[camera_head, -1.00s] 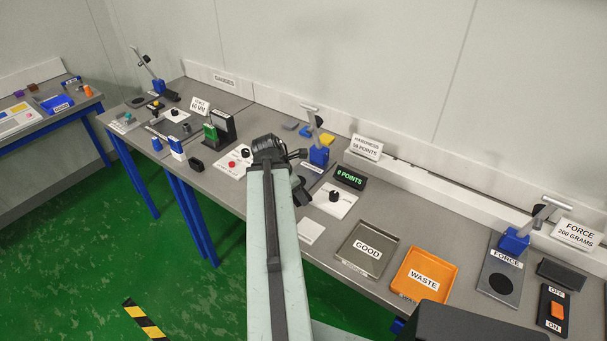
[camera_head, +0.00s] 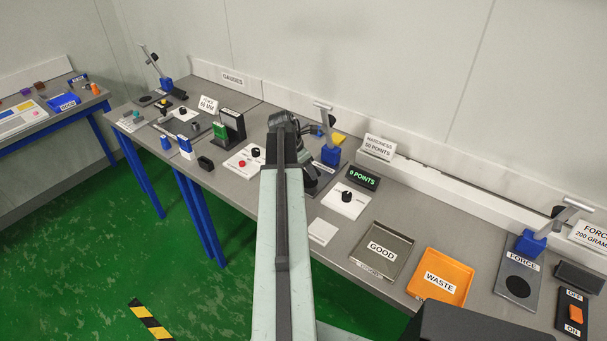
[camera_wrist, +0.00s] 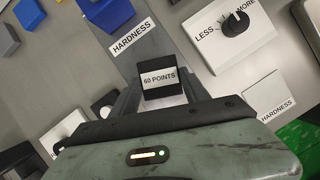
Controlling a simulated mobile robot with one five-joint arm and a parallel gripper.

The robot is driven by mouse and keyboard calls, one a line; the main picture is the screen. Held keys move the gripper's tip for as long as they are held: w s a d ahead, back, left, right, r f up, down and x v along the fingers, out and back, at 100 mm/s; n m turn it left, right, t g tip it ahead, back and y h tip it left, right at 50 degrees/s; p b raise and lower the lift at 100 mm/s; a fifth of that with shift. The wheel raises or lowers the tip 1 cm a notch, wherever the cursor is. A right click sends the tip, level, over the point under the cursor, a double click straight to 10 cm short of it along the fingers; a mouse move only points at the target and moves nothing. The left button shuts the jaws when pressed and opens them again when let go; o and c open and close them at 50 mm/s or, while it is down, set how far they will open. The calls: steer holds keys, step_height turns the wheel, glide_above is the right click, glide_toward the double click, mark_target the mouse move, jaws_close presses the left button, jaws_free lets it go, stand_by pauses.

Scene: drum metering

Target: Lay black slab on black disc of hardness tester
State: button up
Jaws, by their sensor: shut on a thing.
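The black slab (camera_wrist: 157,74), with a white label reading 60 POINTS, is between the jaws of my gripper (camera_wrist: 160,92) in the wrist view. The hardness tester shows as a blue post (camera_head: 331,156) with a grey lever in the head view. Its grey base plate (camera_wrist: 151,46) with a HARDNESS label lies beyond and below the slab in the wrist view. The slab appears over or close to this plate; I cannot tell its height. The black disc is not clearly seen; the slab and gripper seem to hide it. In the head view my arm covers much of the gripper.
Right of the tester are a dial box (camera_wrist: 243,28) marked LESS and MORE and a display (camera_head: 360,177) reading 0 POINTS. A white HARDNESS card (camera_wrist: 264,94) lies nearby. The GOOD tray (camera_head: 401,262) and orange WASTE tray (camera_head: 466,293) stand farther right. A white box with knobs (camera_head: 246,160) is left.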

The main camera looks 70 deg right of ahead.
mark_target(305, 173)
steer(key=f+b, duration=0.1)
steer(key=f, duration=0.1)
steer(key=f+b, duration=0.2)
steer(key=shift+s+d, duration=0.1)
steer(key=shift+s, duration=0.1)
steer(key=shift+w+r, duration=0.25)
steer(key=shift+w, duration=0.05)
steer(key=shift+f, duration=0.15)
steer(key=o, duration=1.5)
steer(key=shift+r+p, duration=0.35)
steer(key=p+v, duration=1)
steer(key=v, duration=0.1)
steer(key=shift+w+a+r+p, duration=0.15)
steer(key=shift+a+r+p, duration=0.1)
steer(key=shift+p, duration=0.1)
